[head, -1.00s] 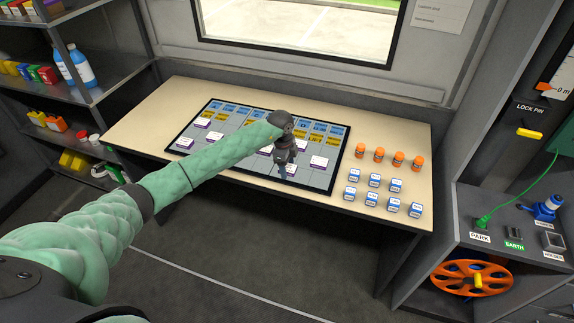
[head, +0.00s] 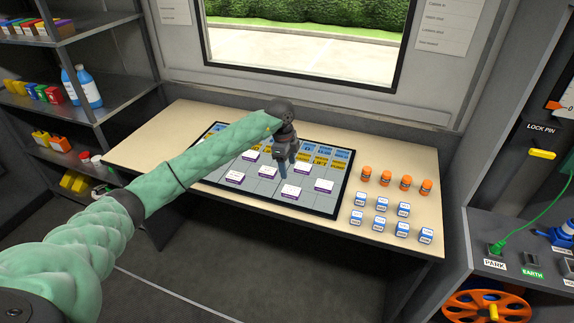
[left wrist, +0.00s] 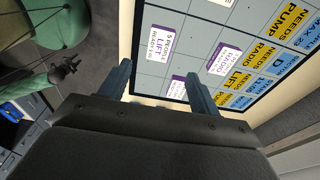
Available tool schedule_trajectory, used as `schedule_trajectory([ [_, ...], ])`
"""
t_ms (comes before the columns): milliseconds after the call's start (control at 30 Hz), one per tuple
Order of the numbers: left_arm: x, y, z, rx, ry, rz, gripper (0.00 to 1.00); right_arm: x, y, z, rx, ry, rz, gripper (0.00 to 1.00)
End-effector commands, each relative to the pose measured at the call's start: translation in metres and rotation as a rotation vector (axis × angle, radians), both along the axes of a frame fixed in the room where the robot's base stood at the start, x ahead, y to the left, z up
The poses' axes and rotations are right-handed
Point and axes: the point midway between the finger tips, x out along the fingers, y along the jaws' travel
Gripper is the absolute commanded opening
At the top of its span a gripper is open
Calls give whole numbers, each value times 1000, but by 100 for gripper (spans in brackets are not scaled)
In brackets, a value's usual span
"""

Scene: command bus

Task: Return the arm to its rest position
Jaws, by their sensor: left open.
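My left arm (head: 190,155) in its green sleeve reaches from the lower left out over the table. My left gripper (head: 284,174) hangs above the grid board (head: 208,180), its fingers pointing down. In the left wrist view the gripper's two fingers (left wrist: 160,85) stand wide apart with nothing between them. White cards with purple edges, such as one card (head: 291,193), lie on the board below the gripper. A card reading "people lift" (left wrist: 161,40) also shows in the left wrist view. My right gripper is not seen in the head view.
Orange cylinders (head: 385,178) and blue-white blocks (head: 380,205) stand on the table (head: 140,150) right of the board. Shelves (head: 90,98) stand at the left. A console with a green cable (head: 520,225) and an orange reel (head: 470,305) is at the right. A window is behind.

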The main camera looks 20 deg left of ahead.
Motion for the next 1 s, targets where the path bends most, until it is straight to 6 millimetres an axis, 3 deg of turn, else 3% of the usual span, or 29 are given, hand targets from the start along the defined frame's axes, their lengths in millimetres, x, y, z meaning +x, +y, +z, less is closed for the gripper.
schedule_trajectory([
  [233, 0, 1, 11, 0, 0, -1, 63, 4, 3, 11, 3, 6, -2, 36],
  [733, -2, -3, 10, -14, -2, -11, 63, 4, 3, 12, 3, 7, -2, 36],
  [867, -11, -33, 0, -124, -27, -79, 63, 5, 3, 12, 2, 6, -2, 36],
  [1000, -32, -100, -9, -380, -106, -209, 63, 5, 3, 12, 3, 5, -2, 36],
])
